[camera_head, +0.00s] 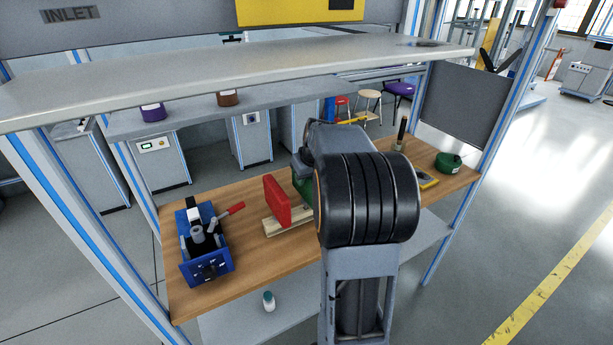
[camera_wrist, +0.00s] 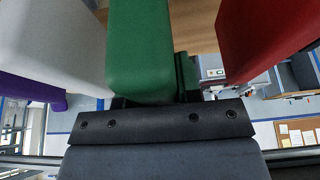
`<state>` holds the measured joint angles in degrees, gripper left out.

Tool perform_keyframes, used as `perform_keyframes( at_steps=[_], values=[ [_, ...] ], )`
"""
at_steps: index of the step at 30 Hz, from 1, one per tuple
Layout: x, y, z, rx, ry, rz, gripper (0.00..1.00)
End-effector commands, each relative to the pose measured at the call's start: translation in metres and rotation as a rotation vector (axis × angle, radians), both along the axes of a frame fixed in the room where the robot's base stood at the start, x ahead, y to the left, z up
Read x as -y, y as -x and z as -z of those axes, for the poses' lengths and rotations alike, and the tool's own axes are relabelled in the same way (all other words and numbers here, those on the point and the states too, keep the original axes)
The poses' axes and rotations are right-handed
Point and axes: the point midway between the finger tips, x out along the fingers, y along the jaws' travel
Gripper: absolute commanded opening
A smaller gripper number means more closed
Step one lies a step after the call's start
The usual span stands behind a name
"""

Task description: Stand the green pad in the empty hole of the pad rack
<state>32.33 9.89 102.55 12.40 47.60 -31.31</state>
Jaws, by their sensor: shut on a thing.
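The green pad (camera_wrist: 138,50) is held upright in my gripper (camera_wrist: 155,100), which is shut on it. In the wrist view it stands between the white pad (camera_wrist: 50,40) on the left and the red pad (camera_wrist: 262,35) on the right. A purple pad (camera_wrist: 30,88) shows farther left. In the head view the red pad (camera_head: 277,200) stands in the light wooden pad rack (camera_head: 272,227), and only a sliver of the green pad (camera_head: 299,185) shows behind my arm. My arm hides the gripper and the rest of the rack there. Whether the green pad's lower edge is in the hole cannot be seen.
A blue vise-like device (camera_head: 207,250) with a red handle stands left on the wooden bench (camera_head: 180,296). A shelf (camera_head: 230,85) overhangs the bench.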

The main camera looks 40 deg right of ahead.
Motion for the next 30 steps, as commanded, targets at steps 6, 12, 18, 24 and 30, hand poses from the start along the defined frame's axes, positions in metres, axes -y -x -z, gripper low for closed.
perform_keyframes(
  at_steps=[6,12,18,24,30],
  values=[
    [0.0,0.0,0.006,0.002,0.001,0.0,0.0],
    [0.0,0.0,0.011,0.002,0.001,0.0,0.0],
    [0.0,0.0,0.016,0.002,0.001,0.0,0.0],
    [0.0,0.0,0.021,0.002,0.001,0.0,0.0],
    [0.0,0.0,0.026,0.002,0.001,0.0,0.0]
  ],
)
